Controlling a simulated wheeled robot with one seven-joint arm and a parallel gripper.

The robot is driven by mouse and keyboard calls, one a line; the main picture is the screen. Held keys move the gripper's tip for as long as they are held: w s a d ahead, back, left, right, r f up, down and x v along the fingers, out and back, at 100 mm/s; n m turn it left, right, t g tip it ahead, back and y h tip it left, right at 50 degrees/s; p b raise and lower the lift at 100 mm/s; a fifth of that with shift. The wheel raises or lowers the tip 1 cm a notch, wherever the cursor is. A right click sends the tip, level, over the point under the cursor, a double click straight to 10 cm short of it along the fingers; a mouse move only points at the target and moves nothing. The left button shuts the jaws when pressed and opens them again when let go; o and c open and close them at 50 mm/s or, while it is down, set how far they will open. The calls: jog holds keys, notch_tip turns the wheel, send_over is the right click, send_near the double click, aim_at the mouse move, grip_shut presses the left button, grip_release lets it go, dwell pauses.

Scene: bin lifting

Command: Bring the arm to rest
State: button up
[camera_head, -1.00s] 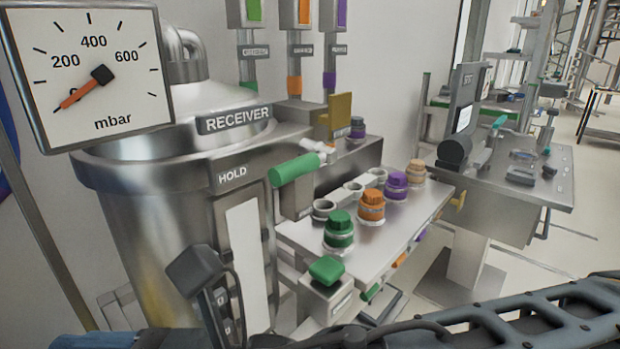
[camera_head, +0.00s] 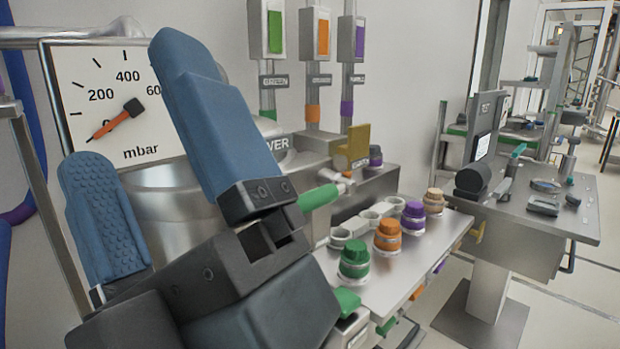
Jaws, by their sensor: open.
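My gripper (camera_head: 140,155) is large in the left foreground, raised in front of the steel receiver vessel. Its two blue padded fingers are spread wide apart, with nothing between them. The right finger covers the right edge of the pressure gauge (camera_head: 110,90) and much of the receiver's nameplate. The dark gripper body fills the lower left and hides the lower front of the receiver (camera_head: 175,205). The rest of my arm is out of view or hidden behind the gripper.
A steel bench with a green-capped jar (camera_head: 354,260), an orange one (camera_head: 387,237), a purple one (camera_head: 413,214) and a tan one (camera_head: 433,201) is right of my gripper. A green handle (camera_head: 319,197) sticks out close by. A test table (camera_head: 560,215) stands farther right; floor lies beyond.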

jog(key=d+f+m+t+h, duration=0.4)
jog(key=d+f+m+h, duration=1.1)
jog(key=f+m+h, duration=0.4)
jog(key=s+d+f+m+g+h, duration=0.1)
jog(key=s+d+f+m+g, duration=0.1)
jog(key=s+d+f, duration=0.6)
jog(key=s+d+f+m+g+h, duration=0.1)
jog(key=s+d+f+g, duration=0.3)
jog(key=s+d+f, duration=0.4)
jog(key=s+m, duration=0.1)
jog(key=s, duration=0.4)
jog(key=shift+d+m+g+h, duration=0.2)
jog(key=shift+m+g+h, duration=0.1)
jog(key=shift+g+h, duration=0.1)
